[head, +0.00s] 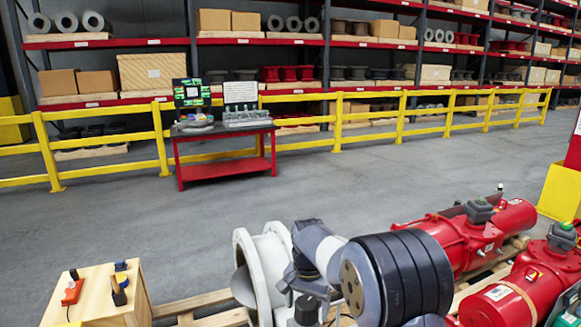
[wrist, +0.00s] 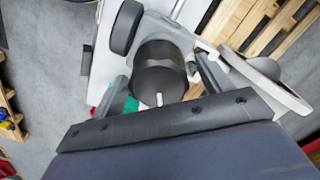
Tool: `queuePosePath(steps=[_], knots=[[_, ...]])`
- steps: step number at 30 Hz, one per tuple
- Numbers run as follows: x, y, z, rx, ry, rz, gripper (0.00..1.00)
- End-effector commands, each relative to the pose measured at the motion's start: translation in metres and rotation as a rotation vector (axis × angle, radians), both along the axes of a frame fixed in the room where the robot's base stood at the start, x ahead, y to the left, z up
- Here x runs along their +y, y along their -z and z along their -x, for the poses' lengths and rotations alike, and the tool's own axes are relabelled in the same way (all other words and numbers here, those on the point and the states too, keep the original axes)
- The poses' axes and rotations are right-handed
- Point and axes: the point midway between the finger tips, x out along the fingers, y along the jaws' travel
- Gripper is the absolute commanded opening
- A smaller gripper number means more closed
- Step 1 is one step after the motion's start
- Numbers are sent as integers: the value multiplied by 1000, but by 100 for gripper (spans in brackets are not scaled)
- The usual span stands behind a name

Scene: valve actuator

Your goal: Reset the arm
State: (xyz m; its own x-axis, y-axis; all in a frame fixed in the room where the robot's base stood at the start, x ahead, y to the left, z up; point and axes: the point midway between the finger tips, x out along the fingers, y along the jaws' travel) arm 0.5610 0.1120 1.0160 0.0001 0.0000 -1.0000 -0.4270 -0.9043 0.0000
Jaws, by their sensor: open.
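My gripper (wrist: 163,88) is open in the wrist view, with one dark finger on each side of a black cylindrical part (wrist: 160,72). A pale pin stands at the near end of that part. I cannot tell whether the fingers touch it; nothing is clearly held. My arm (head: 400,275) reaches in from the lower right of the head view, down over the valve area, and hides much of it. A white flanged valve body (head: 268,262) stands just left of the arm. Red actuator cylinders (head: 455,240) lie to the right of it.
A wooden box (head: 95,308) with tools on top stands at lower left. Wooden pallets (head: 200,303) lie under the valve. A red bench (head: 225,172) stands before a yellow railing (head: 400,120) and stocked shelves. The grey floor between is clear.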

Motion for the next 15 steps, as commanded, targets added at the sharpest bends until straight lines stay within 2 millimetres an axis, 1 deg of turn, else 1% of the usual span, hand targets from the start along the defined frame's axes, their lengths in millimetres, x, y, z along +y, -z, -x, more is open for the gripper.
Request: queuePosePath(steps=[1, 15], knots=[[0, 7, 1, 3, -12, 1, 75], [1, 5, 0, -1, -400, 0, 75]])
